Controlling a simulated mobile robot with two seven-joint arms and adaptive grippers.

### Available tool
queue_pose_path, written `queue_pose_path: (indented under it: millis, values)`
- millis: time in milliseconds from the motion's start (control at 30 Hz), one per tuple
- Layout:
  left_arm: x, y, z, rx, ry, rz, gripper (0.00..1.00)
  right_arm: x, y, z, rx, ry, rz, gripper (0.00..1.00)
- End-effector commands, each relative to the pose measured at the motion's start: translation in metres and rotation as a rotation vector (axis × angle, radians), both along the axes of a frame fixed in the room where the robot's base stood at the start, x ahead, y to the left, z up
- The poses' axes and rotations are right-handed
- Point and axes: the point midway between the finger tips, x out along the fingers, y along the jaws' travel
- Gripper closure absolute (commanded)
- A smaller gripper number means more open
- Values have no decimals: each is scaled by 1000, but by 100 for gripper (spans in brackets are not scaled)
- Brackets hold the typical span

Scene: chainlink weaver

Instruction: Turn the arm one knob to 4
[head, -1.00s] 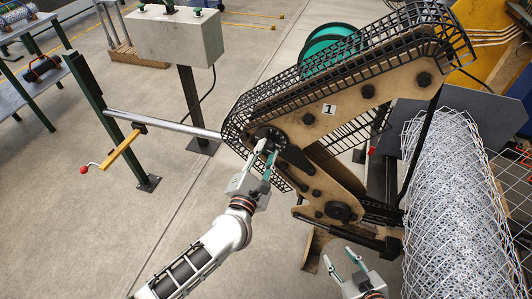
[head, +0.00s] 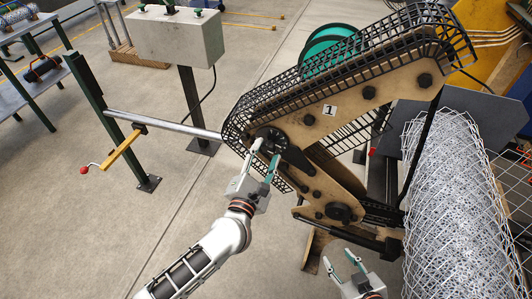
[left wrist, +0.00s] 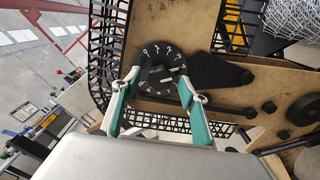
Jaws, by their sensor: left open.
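The arm one knob is a round black dial with white digits and a raised grip; it shows in the left wrist view (left wrist: 154,72) and, partly hidden, in the head view (head: 271,138). It sits on the tan arm plate marked "1" (head: 330,109). My left gripper (head: 266,152) is open. In the left wrist view its two teal fingers (left wrist: 159,82) stand on either side of the knob's lower part; I cannot tell whether they touch it. The dial's setting is too small to read surely. My right gripper (head: 345,263) is open and empty at the bottom, away from the knob.
A black mesh guard (head: 232,125) runs around the arm's edge close to my left gripper. A roll of chain-link mesh (head: 447,210) stands at the right. A grey control box (head: 175,37) stands behind on a post.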

Motion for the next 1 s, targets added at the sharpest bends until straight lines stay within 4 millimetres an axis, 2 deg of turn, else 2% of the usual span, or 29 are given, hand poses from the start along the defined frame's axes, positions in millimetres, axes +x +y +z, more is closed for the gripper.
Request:
queue_pose_path:
  millis: [500, 700, 1000]
  values:
    - [-89, 29, -1, 1, 2, -1, 56, 1, -1, 1, -2, -3, 1, 60]
    - [-106, 35, 0, 1, 0, 1, 56, 1, -1, 1, -2, -3, 1, 60]
    - [-109, 36, 0, 0, 1, 1, 56, 1, -1, 1, -2, -3, 1, 60]
